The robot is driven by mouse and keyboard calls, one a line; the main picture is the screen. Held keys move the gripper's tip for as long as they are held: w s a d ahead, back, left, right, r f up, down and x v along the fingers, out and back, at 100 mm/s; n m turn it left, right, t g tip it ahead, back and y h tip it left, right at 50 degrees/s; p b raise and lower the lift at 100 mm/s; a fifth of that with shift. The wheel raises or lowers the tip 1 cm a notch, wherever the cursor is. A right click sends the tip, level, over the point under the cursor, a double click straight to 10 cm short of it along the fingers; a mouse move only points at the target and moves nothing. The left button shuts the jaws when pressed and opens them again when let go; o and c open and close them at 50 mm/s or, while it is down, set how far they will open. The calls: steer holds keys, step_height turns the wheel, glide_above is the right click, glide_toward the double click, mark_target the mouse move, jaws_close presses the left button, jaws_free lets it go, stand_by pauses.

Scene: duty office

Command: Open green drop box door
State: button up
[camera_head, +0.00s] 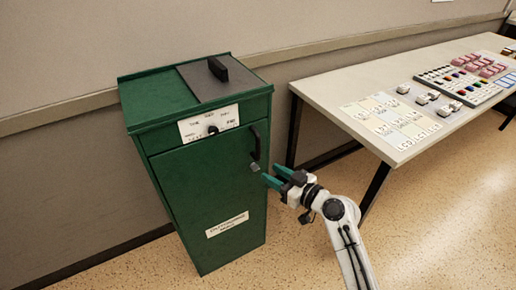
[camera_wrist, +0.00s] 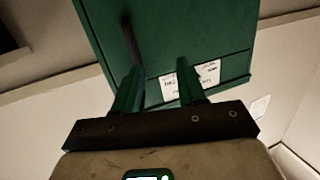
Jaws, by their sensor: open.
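The green drop box (camera_head: 160,97) stands upright against the wall at left of centre in the head view. Its front door (camera_head: 200,185) looks shut and carries a white label low down. A black vertical handle (camera_head: 256,143) sits at the door's upper right, with a small grey piece (camera_head: 254,168) below it. My gripper (camera_head: 274,174) is open, its green fingers pointing at the door's right edge, just right of and below the handle. In the wrist view my gripper (camera_wrist: 158,72) faces the box (camera_wrist: 220,30), with the dark handle (camera_wrist: 130,42) beyond the left finger; contact cannot be told.
A table (camera_head: 330,93) with cards, stamps and coloured pieces stands at right. Speckled floor (camera_head: 300,250) in front of the box is clear.

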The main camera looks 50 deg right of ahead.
mark_target(260, 146)
steer(key=shift+m+t+h, duration=0.5)
steer(key=shift+t+h, duration=0.2)
steer(key=shift+h, duration=0.2)
steer(key=w+d, duration=0.1)
steer(key=w, duration=0.2)
steer(key=w+d+r+p, duration=0.1)
steer(key=w+d, duration=0.1)
steer(key=w, duration=0.2)
steer(key=w+d+p, duration=0.1)
steer(key=w, duration=0.3)
steer(key=shift+d+r, duration=0.25)
steer(key=shift+r, duration=0.15)
steer(key=shift+c, duration=0.3)
jaws_close()
